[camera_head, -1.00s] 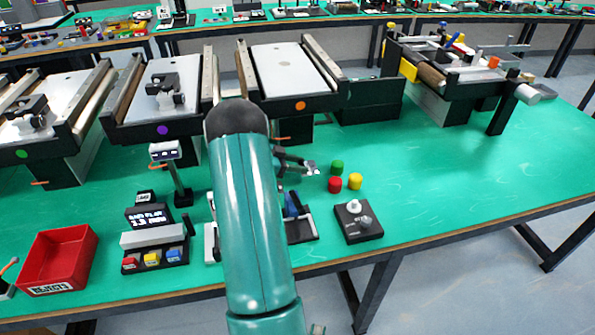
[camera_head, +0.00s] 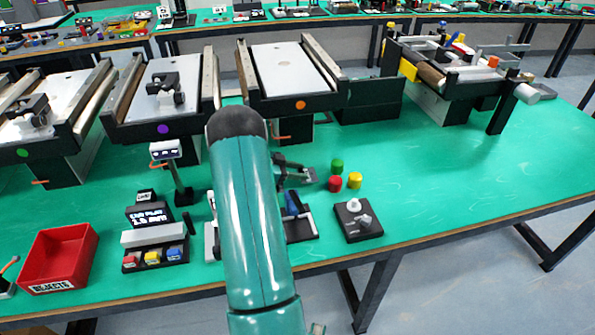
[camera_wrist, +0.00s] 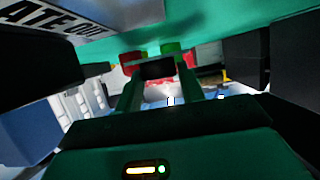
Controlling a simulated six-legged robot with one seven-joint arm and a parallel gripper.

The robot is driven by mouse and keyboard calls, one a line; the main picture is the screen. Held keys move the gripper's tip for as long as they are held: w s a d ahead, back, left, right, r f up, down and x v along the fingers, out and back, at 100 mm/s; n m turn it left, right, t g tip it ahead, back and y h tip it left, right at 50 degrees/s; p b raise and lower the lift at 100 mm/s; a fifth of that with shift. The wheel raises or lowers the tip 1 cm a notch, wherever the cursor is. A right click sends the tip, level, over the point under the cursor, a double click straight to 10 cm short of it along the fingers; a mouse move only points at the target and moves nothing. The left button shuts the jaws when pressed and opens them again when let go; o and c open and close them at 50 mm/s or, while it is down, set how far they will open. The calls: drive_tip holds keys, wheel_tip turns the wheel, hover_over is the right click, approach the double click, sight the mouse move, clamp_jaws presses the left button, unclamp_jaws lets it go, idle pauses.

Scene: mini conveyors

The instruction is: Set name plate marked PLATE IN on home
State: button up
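My gripper (camera_head: 303,176) is just above the green table, left of the red button cap, partly hidden behind my teal arm. Whether its fingers are open or shut, or hold anything, is not clear. In the wrist view a pale plate (camera_wrist: 50,22) with dark letters reading "ATE OUT" is cut off at the upper left, close to the camera. No plate reading PLATE IN is legible in either view. A dark stand with a blue part (camera_head: 294,207) is partly hidden by my arm. No spot marked home can be made out.
Red (camera_head: 335,184), green (camera_head: 337,166) and yellow (camera_head: 355,181) cylinders stand right of my gripper. A black box with knobs (camera_head: 358,221) is nearer the front edge. Mini conveyors (camera_head: 285,68) line the back. A red rejects tray (camera_head: 88,263) is at left. The right tabletop is clear.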

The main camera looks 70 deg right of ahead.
drive_tip(key=o, duration=0.3)
drive_tip(key=shift+a+f, duration=0.1)
drive_tip(key=shift+f, duration=0.4)
drive_tip(key=shift+r, duration=0.45)
drive_tip(key=v, duration=0.7)
drive_tip(key=shift+w+r, duration=0.25)
drive_tip(key=shift+r, duration=0.1)
